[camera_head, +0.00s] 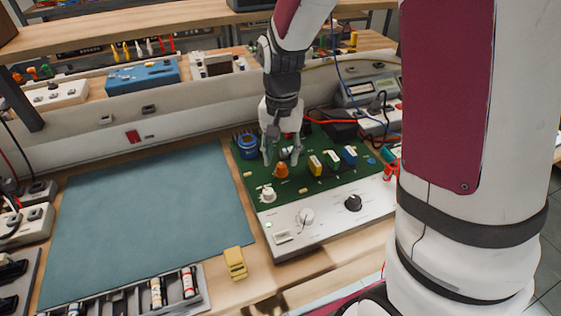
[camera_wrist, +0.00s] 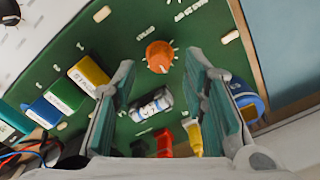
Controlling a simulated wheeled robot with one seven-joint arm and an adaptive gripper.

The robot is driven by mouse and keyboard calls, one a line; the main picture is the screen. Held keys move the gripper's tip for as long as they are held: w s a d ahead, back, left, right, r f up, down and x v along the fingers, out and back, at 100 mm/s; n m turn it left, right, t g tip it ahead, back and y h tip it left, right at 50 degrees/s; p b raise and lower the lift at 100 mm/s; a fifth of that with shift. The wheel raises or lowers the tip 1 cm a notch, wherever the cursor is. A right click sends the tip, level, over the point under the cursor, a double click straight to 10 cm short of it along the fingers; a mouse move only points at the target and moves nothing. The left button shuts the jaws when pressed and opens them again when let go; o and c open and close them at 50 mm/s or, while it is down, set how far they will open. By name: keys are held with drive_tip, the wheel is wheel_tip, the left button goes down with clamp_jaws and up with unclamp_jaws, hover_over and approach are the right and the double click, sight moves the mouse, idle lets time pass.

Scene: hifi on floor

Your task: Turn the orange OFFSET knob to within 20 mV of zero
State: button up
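The orange OFFSET knob (camera_head: 281,171) stands on the green circuit board (camera_head: 310,184) behind the white front panel. In the wrist view the orange knob (camera_wrist: 160,56) lies beyond the fingertips, between their lines, with white tick marks around it. My gripper (camera_head: 281,159) is open above the board, close behind the knob in the head view. In the wrist view my gripper (camera_wrist: 165,68) shows two teal-padded fingers apart, with nothing held. I cannot make out a voltage reading. Printed labels near the knob are too small to read fully.
A blue cylinder (camera_head: 247,146) stands left of the gripper. Yellow, green and blue blocks (camera_head: 332,158) stand right of it. A silver cylinder (camera_wrist: 151,104) lies between the fingers' lines. A blue-green mat (camera_head: 150,215) is clear at left.

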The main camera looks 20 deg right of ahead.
sight(281, 169)
drive_tip(key=shift+f, duration=1.4)
clamp_jaws()
drive_tip(key=n+p, duration=0.1)
drive_tip(key=n, duration=0.4)
drive_tip(key=shift+r+n+p, duration=0.1)
drive_tip(key=shift+n+p, duration=0.2)
drive_tip(key=n+p, duration=0.1)
drive_tip(key=n, duration=0.4)
drive_tip(key=shift+n+p, duration=0.3)
drive_tip(key=shift+p, duration=0.1)
